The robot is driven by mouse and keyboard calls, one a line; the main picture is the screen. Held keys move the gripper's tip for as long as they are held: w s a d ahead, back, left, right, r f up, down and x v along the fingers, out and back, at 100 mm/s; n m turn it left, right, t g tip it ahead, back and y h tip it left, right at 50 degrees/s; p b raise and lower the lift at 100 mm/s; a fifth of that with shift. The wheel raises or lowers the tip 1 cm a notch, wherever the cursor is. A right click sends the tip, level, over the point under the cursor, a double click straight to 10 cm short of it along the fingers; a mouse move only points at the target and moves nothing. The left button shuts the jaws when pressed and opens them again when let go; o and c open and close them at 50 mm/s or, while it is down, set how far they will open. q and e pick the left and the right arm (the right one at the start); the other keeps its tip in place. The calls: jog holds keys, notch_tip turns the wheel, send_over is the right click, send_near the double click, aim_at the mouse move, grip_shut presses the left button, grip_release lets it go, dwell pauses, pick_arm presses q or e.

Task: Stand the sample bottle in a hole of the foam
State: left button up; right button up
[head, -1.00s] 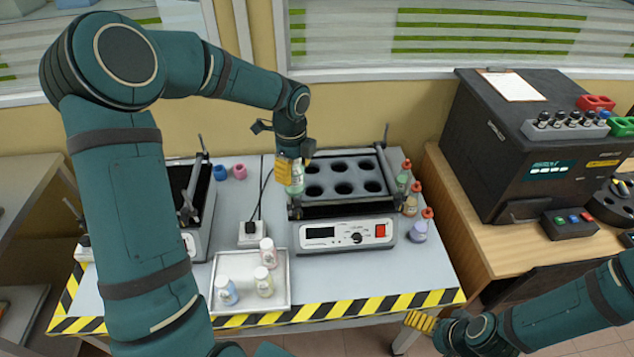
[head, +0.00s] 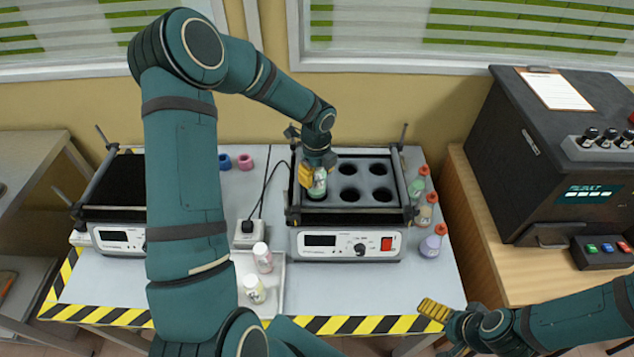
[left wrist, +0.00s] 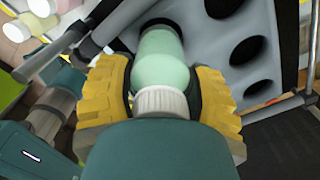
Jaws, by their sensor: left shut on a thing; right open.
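My left gripper (head: 318,172) is shut on the sample bottle (head: 318,186), which has a pale green body and a white ribbed cap. In the left wrist view the bottle (left wrist: 163,62) sits between the yellow finger pads, its far end over a dark hole. The grey foam (head: 365,183) with round holes lies in the black-framed device; it also shows in the left wrist view (left wrist: 214,52). The bottle is at the foam's front left, roughly upright. I cannot tell how deep its bottom is in the hole.
Red-topped bottles (head: 430,243) stand right of the device. A white tray (head: 276,290) holds small bottles at the front, partly hidden by my left arm. Blue (head: 224,161) and pink (head: 245,161) rings lie at the back. A second device (head: 115,238) stands left.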

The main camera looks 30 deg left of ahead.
aim_at(317, 182)
pick_arm(q)
jog(key=shift+w+f, duration=0.1)
jog(key=shift+f, duration=1.7)
jog(key=shift+f, duration=0.15)
jog(key=o, duration=1.3)
